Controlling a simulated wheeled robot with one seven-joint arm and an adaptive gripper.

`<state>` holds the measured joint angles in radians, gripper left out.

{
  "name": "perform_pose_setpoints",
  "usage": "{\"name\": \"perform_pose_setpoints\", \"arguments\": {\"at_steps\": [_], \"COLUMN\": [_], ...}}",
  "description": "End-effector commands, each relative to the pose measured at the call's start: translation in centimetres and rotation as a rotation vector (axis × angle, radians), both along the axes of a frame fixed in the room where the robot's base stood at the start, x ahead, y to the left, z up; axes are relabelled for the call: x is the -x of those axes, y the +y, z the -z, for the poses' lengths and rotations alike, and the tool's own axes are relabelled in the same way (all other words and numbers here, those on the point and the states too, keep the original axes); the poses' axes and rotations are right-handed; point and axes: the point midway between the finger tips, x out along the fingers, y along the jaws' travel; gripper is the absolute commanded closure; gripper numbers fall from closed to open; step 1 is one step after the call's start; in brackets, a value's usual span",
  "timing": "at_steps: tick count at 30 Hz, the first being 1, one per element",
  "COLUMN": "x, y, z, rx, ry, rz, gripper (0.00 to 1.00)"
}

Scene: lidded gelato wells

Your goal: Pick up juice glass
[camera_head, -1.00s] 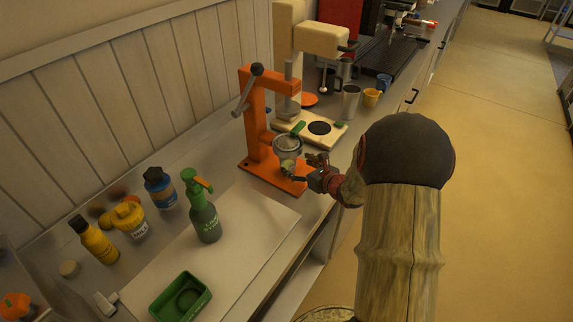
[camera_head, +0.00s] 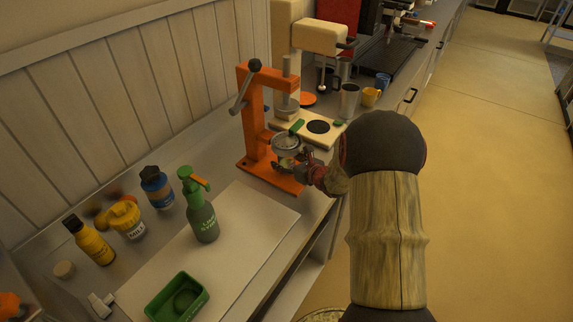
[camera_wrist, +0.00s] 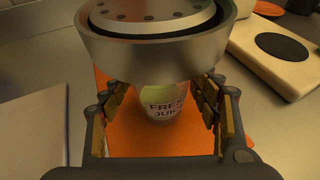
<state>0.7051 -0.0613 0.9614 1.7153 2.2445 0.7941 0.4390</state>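The juice glass (camera_wrist: 165,103), labelled as fresh juice, stands on the orange base of the juicer (camera_wrist: 163,140), under the metal juicer cup (camera_wrist: 155,45), which hides its top. In the head view the glass (camera_head: 287,163) is small and partly covered. My gripper (camera_wrist: 165,110) is open, with one finger on each side of the glass. Gaps show between the fingers and the glass in the wrist view. In the head view my gripper (camera_head: 297,168) reaches in from the right, just below the juicer cup.
The orange juicer frame (camera_head: 255,120) rises just behind the glass. A cream machine (camera_head: 318,127) stands behind it.

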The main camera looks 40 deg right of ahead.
Motion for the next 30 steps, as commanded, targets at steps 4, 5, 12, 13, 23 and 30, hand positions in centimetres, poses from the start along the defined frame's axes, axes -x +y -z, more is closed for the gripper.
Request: {"name": "perform_pose_setpoints", "arguments": {"at_steps": [4,5,12,13,23,30], "x": [0.01,0.01,0.03,0.03,0.03,0.0], "y": [0.0,0.0,0.0,0.0,0.0,-0.01], "z": [0.01,0.01,0.01,0.01,0.01,-0.11], "rx": [0.0,0.0,0.0,0.0,0.0,0.001], "ry": [0.0,0.0,0.0,0.0,0.0,-0.001], "rz": [0.0,0.0,0.0,0.0,0.0,0.0], "gripper": [0.49,0.51,0.64,0.66,0.84,0.84]}}
